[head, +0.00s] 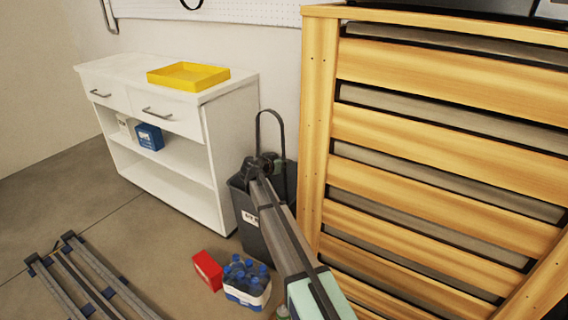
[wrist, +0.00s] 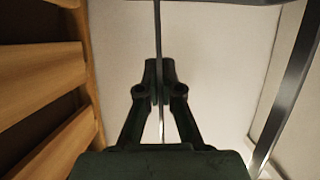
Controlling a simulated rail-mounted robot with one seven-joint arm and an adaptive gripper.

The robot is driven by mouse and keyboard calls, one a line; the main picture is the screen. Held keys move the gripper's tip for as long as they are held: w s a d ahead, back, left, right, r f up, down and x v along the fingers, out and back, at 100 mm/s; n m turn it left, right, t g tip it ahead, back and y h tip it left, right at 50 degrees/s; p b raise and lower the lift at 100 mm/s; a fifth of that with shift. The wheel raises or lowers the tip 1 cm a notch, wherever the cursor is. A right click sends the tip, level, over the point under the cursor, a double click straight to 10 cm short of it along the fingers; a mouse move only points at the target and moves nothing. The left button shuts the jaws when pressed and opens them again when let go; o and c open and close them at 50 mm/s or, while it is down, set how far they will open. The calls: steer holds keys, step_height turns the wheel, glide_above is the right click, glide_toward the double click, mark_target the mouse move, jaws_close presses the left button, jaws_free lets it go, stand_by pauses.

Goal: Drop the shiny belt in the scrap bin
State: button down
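The belt (head: 259,122) is a thin dark loop standing up above my gripper in the head view. In the wrist view the belt (wrist: 157,35) is a narrow strip seen edge-on, passing between the fingertips, with a bright shine lower down. My gripper (wrist: 160,90) is nearly closed, with its fingers on either side of the strip. In the head view my gripper (head: 266,163) is over or just in front of the mouth of the dark grey bin (head: 246,212), which bears a white label. My arm hides part of the bin and its inside.
A wooden slatted rack (head: 430,125) stands close on the right. A white cabinet (head: 215,130) with a yellow tray (head: 188,76) stands left of the bin. A red box (head: 207,269) and a pack of blue-capped bottles (head: 246,284) sit on the floor in front.

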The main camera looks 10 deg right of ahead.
steer(key=c, duration=1.2)
jaws_free()
steer(key=shift+c, duration=0.2)
steer(key=shift+r+p, duration=0.3)
steer(key=shift+p, duration=0.6)
steer(key=g+y+p, duration=0.1)
steer(key=p, duration=0.1)
steer(key=r+g+p, duration=0.1)
steer(key=p, duration=0.2)
steer(key=s+a+y+p, duration=0.1)
steer(key=p, duration=0.2)
steer(key=shift+r+g+y, duration=0.25)
steer(key=shift+g+y, duration=0.05)
steer(key=shift+g, duration=0.1)
steer(key=shift+s+a+f+p, duration=0.1)
steer(key=shift+s+p, duration=0.05)
steer(key=shift+p, duration=0.2)
steer(key=shift+a+r+g+y+p, duration=0.1)
steer(key=shift+r+g+y+p, duration=0.35)
steer(key=shift+p, duration=0.65)
steer(key=p, duration=0.1)
steer(key=g+p, duration=0.1)
steer(key=shift+s+a+r+y+p, duration=0.1)
steer(key=shift+s+r+y+p, duration=0.1)
steer(key=shift+r+y+p, duration=0.15)
